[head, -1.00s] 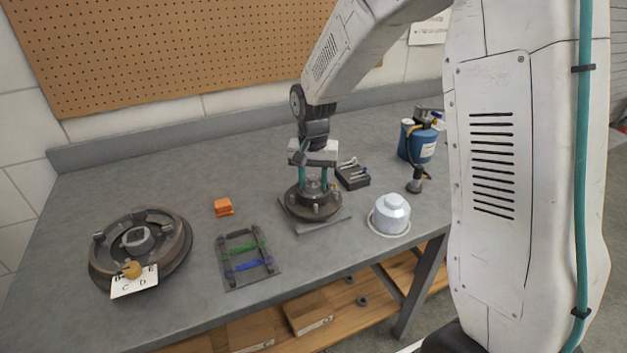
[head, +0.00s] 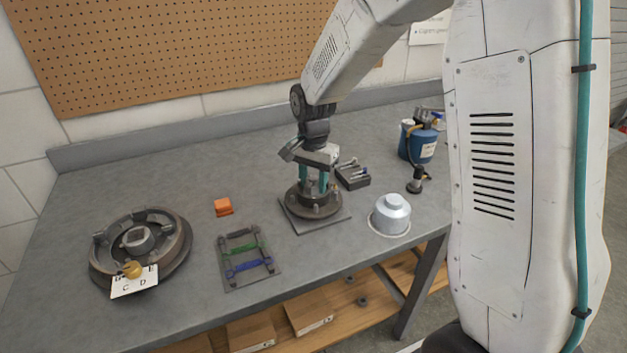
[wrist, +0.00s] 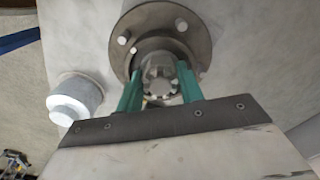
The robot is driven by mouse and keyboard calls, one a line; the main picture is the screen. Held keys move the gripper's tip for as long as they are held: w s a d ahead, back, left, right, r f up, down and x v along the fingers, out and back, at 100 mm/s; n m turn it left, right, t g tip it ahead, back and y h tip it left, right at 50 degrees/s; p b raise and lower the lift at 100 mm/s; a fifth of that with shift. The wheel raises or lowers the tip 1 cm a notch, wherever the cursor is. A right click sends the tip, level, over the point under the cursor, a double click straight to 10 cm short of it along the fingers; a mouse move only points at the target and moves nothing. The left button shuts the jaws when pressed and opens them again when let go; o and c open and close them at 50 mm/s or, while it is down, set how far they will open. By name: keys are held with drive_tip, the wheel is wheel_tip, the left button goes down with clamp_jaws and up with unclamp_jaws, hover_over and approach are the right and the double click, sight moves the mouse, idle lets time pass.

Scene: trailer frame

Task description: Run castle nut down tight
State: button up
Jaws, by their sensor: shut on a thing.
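My gripper (head: 314,184) points down over the hub (head: 313,207), which stands on a square plate (head: 337,214) on the bench. In the wrist view its two teal fingers (wrist: 160,92) are shut on the castle nut (wrist: 159,76), one on each side. The nut's slotted top faces the camera, around the spindle end at the hub's centre. The hub flange (wrist: 197,30) with its studs shows around it. How far down the nut sits on its thread cannot be told.
A silver cap (head: 391,213) stands right of the hub, also in the wrist view (wrist: 74,98). A black tray (head: 352,177) and blue canister (head: 418,143) are behind. A brake drum (head: 168,261), spring rack (head: 262,281) and orange block (head: 223,206) lie left. Bench between them is clear.

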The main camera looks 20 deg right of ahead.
drive_tip(key=o, duration=0.7)
wheel_tip(320, 180, up, 8)
drive_tip(key=shift+f, duration=0.1)
idle(0.5)
